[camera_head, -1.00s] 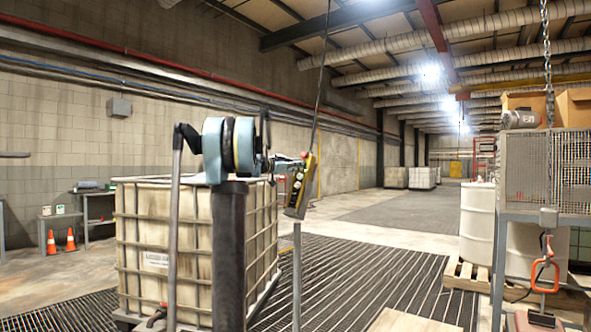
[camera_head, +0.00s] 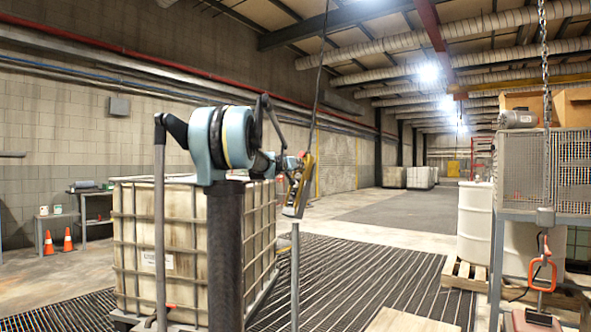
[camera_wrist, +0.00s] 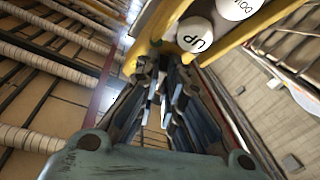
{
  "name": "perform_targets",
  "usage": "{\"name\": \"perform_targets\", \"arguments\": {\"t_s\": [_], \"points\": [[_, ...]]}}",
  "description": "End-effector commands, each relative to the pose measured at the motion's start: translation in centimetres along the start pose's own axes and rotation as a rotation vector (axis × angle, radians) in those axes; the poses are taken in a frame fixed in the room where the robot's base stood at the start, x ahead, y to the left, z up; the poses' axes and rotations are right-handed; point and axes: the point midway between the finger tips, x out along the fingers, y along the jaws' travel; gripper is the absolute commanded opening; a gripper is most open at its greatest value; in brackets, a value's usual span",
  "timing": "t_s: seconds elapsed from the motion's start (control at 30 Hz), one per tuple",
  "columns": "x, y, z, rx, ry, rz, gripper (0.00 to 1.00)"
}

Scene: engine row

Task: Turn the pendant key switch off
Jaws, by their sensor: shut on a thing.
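The yellow pendant (camera_head: 299,186) hangs on its dark cable, slightly tilted, and appears nearly edge-on in the head view. In the wrist view the pendant (camera_wrist: 238,42) fills the top, with white buttons marked UP (camera_wrist: 195,35) and partly visible DOWN (camera_wrist: 236,6). My gripper (camera_wrist: 168,68) is at the pendant's edge beside the UP button. Its fingers are close together and shut on a small part there, which I take to be the key switch; the fingers hide it. In the head view my arm's end meets the pendant's left side.
A caged white tank (camera_head: 150,255) stands behind my arm on the left. A thin grey post (camera_head: 295,275) rises below the pendant. A mesh cage (camera_head: 525,170), white drums (camera_head: 475,222) and an orange hook (camera_head: 542,272) on a chain are at right. The middle floor is open.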

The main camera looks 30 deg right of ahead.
Motion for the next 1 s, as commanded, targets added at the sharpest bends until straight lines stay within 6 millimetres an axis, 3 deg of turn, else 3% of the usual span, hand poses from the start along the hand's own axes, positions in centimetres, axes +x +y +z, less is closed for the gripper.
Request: {"name": "perform_targets", "arguments": {"t_s": [0.33, 0.87, 0.9, 1.0], "points": [[-0.01, 0.09, -0.11, -0.126, 0.001, -0.071, 0.0], [-0.02, 0.04, -0.1, -0.148, 0.001, -0.084, 0.0], [-0.02, 0.04, -0.09, -0.148, 0.001, -0.084, 0.1], [-0.02, 0.06, -0.09, -0.148, 0.001, -0.083, 0.28]]}}
